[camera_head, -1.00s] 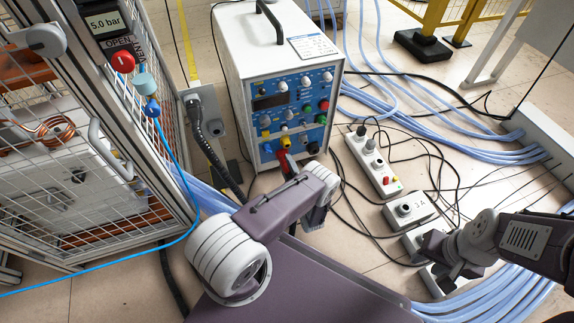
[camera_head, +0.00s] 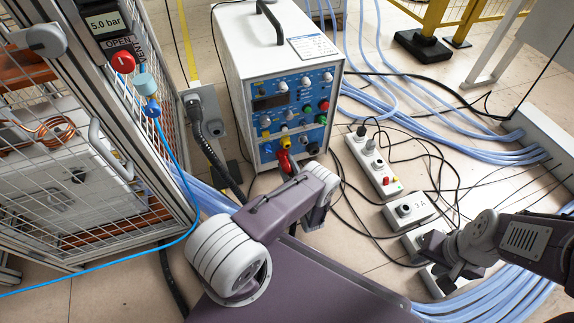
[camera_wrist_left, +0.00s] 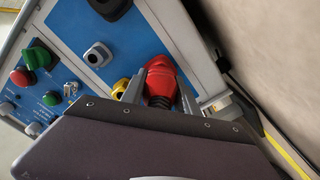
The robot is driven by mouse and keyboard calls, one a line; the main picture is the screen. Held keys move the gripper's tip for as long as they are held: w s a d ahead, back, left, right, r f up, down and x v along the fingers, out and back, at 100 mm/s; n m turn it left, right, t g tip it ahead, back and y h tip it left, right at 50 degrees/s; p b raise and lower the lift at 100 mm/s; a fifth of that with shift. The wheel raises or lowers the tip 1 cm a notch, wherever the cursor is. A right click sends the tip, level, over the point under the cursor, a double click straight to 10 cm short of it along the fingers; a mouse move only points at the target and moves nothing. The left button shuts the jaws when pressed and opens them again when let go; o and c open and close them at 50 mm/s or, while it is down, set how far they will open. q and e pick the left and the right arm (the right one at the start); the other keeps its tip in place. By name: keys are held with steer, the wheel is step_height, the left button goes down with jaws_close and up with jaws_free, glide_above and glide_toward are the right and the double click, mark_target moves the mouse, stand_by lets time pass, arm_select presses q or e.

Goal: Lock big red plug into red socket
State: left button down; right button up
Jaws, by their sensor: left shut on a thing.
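The big red plug (camera_head: 284,161) is at the lower front of the white heater unit, near its blue panel (camera_wrist_left: 147,30). My left gripper (camera_wrist_left: 160,92) is shut on the plug, with one finger on each side, and the plug's dark ribbed end shows toward the gripper. In the head view the left arm hides most of the grip. The plug is close to the panel, but I cannot tell whether it is seated in a socket. My right gripper (camera_head: 452,270) is apart, at the right.
A yellow part (camera_head: 285,140) is beside the plug on the panel. A wire cage (camera_head: 150,130) stands left. A power strip (camera_head: 373,160), small boxes (camera_head: 410,209) and blue hoses (camera_head: 480,130) lie on the floor to the right.

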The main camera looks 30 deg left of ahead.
arm_select(q)
steer(key=c, duration=0.8)
jaws_free()
steer(key=shift+r, duration=0.1)
steer(key=shift+c, duration=0.2)
steer(key=shift+s+a, duration=0.1)
steer(key=shift+a, duration=0.05)
steer(key=shift+s, duration=0.2)
steer(key=p+v, duration=0.1)
steer(key=v, duration=0.1)
steer(key=p+v, duration=0.1)
steer(key=v, duration=0.2)
steer(key=p+v, duration=0.2)
steer(key=v, duration=0.1)
steer(key=shift+w+d+r, duration=0.1)
steer(key=shift+w+d, duration=0.05)
steer(key=shift+d, duration=0.5)
